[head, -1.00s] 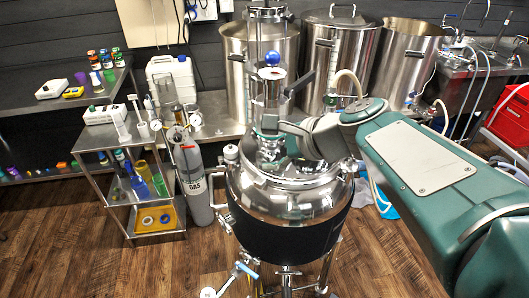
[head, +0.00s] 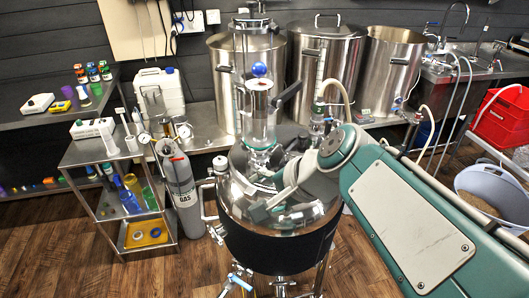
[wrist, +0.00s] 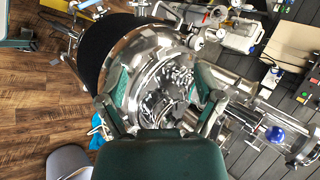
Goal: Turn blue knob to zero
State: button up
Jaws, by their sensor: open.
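A round blue knob (head: 259,69) sits near the top of the clear glass column that rises from the steel vessel (head: 325,205). It also shows at the right of the wrist view (wrist: 276,134). A valve with a blue handle (head: 240,283) is low on the vessel at the bottom of the head view. My gripper (head: 262,200) is low over the vessel's domed lid, well below the round knob. In the wrist view my gripper (wrist: 160,85) has its two green fingers spread wide over the shiny lid, with nothing held. Whether the fingers touch the lid cannot be told.
Tall steel pots (head: 325,75) stand on the bench behind. A grey gas cylinder (head: 183,190) and a steel shelf cart (head: 128,205) are at left. A red crate (head: 503,120) and a grey tub (head: 490,190) are at right. Wooden floor is clear at front left.

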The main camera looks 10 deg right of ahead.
jog(key=w+r+m+t+y, duration=0.2)
jog(key=w+r+m, duration=0.1)
jog(key=w+m, duration=0.3)
jog(key=m+t, duration=0.8)
jog(key=m, duration=0.9)
send_near(264, 72)
jog(key=w, duration=0.2)
jog(key=shift+y, duration=0.5)
jog(key=x, duration=1)
jog(key=shift+w+a+f, duration=0.1)
jog(key=shift+a+f, duration=0.1)
jog(key=c, duration=1.2)
